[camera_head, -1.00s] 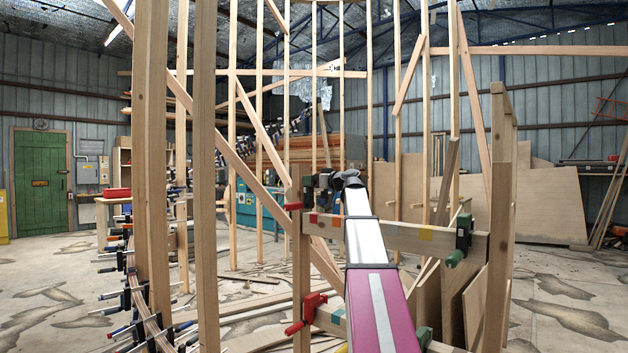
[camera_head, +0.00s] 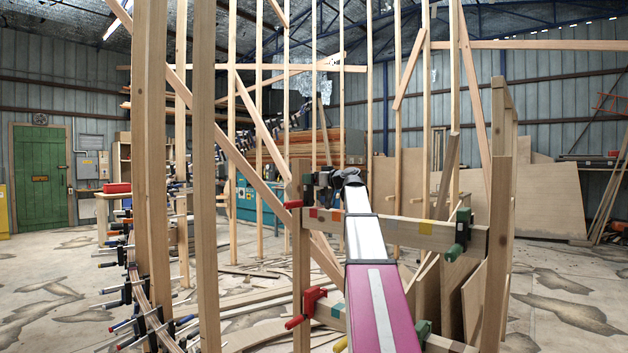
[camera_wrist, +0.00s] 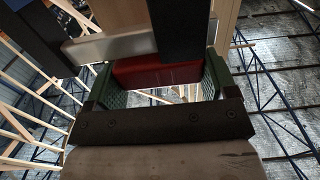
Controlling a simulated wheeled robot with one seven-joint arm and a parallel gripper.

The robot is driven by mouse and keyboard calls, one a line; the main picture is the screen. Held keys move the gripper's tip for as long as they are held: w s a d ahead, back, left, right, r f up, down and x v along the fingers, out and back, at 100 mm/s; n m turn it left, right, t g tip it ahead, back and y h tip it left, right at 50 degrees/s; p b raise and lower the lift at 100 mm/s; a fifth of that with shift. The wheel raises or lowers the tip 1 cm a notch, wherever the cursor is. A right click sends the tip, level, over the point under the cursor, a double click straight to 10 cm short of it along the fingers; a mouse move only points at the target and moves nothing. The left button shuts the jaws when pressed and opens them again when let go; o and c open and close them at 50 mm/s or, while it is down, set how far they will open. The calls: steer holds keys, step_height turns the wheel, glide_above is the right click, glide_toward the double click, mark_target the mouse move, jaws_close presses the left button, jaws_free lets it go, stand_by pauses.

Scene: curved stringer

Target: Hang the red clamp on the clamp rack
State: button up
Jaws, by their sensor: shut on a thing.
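The red clamp shows in the wrist view as a red block (camera_wrist: 158,72) between the green pads of my gripper (camera_wrist: 160,88), which is shut on it. A dark bar and a silver bar show beyond the block. In the head view my gripper (camera_head: 320,182) is at the upper left of the clamp rack (camera_head: 385,229). A red handle end (camera_head: 293,204) shows left of the rack's left post. My arm hides part of the rack. Whether the held clamp touches the upper rail cannot be told.
Another red clamp (camera_head: 308,303) sits on the lower rail, left. A green clamp (camera_head: 460,236) sits on the upper rail, right. Tall timber studs (camera_head: 205,180) stand at left. Wood panels (camera_head: 470,300) lean beneath the rack.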

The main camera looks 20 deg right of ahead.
mark_target(313, 187)
steer(key=shift+f, duration=0.1)
steer(key=shift+f, duration=1.5)
steer(key=shift+f, duration=0.15)
steer(key=shift+f, duration=1.35)
steer(key=shift+f, duration=0.25)
steer(key=shift+f, duration=0.3)
steer(key=o, duration=1.3)
